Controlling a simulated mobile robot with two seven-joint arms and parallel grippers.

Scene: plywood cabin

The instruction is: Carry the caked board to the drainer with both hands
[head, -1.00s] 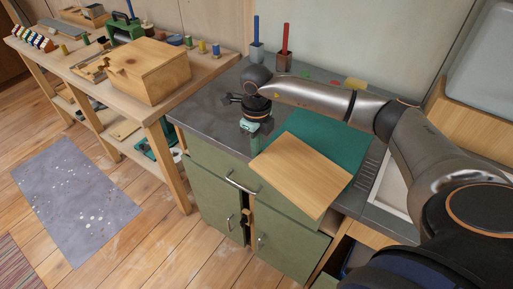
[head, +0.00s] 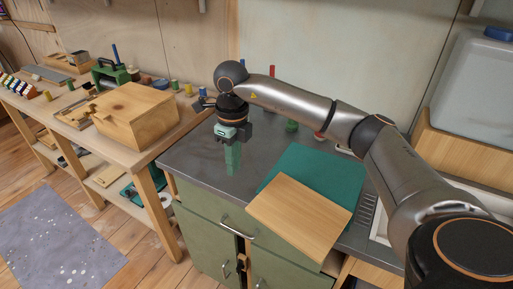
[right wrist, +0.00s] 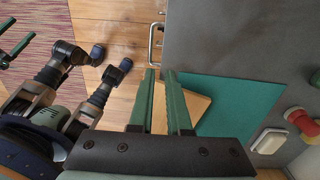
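The board (head: 300,210) is a flat tan wooden rectangle with no clear crust showing. It lies partly on the teal mat (head: 318,167) at the counter's front, its near corner reaching past the edge. My right gripper (head: 233,160) points down above the counter, left of and behind the board, not touching it. In the right wrist view its two green fingers (right wrist: 160,100) stand apart with nothing between them; part of the board (right wrist: 192,108) shows behind them. A ridged grey strip (head: 368,208), perhaps the drainer, lies right of the mat.
The grey counter (head: 190,155) is clear around my right gripper. A wooden-rimmed sink (head: 385,228) lies to the right. A workbench (head: 140,155) with a wooden box (head: 137,118) stands left. A white dish (right wrist: 270,140) and red and green items sit beyond the mat.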

